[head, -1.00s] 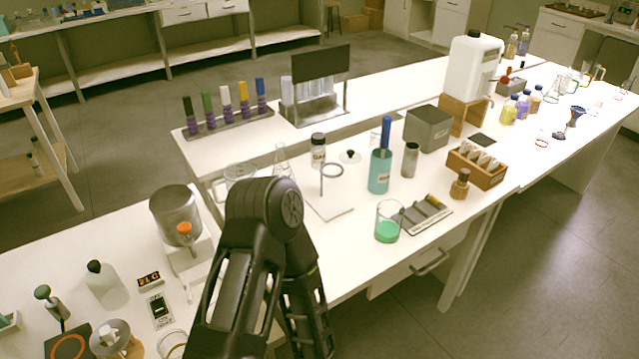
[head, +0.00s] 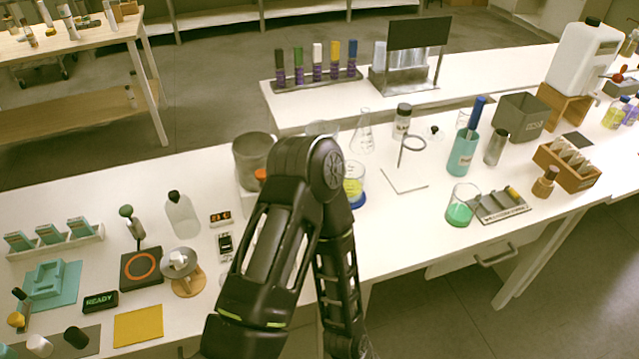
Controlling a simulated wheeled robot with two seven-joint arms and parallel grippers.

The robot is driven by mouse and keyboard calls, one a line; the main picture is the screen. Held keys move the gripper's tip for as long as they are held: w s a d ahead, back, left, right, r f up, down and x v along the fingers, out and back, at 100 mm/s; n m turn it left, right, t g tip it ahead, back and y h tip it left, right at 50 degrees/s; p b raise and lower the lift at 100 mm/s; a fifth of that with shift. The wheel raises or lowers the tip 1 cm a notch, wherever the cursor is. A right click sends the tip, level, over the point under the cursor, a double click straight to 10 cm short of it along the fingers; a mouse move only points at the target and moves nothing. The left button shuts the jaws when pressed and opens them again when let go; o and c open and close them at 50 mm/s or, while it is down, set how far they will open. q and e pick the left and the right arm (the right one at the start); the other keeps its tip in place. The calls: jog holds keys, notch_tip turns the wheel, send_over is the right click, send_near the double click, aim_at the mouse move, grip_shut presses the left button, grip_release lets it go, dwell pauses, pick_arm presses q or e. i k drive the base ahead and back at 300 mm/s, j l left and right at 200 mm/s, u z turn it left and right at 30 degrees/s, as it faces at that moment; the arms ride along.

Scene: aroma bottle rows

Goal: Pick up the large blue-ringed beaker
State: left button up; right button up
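A clear glass beaker with a blue ring and yellow contents (head: 354,187) stands on the white bench just right of my bent dark arm. The arm hides part of its left side. Another clear beaker with green liquid (head: 460,211) stands farther right and shows no blue ring. Only links of one arm show in the middle of the head view. Neither gripper's fingers are in view.
A grey metal pot (head: 252,150) stands behind my arm. A ring stand (head: 405,177), a teal bottle (head: 462,154) and a grey tray (head: 502,204) are to the right. A wash bottle (head: 181,217) and a yellow mat (head: 138,326) are left. Bare bench lies in front of the ring stand.

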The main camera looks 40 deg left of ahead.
aim_at(354, 173)
jog(key=u, duration=1.05)
jog(key=z, duration=0.25)
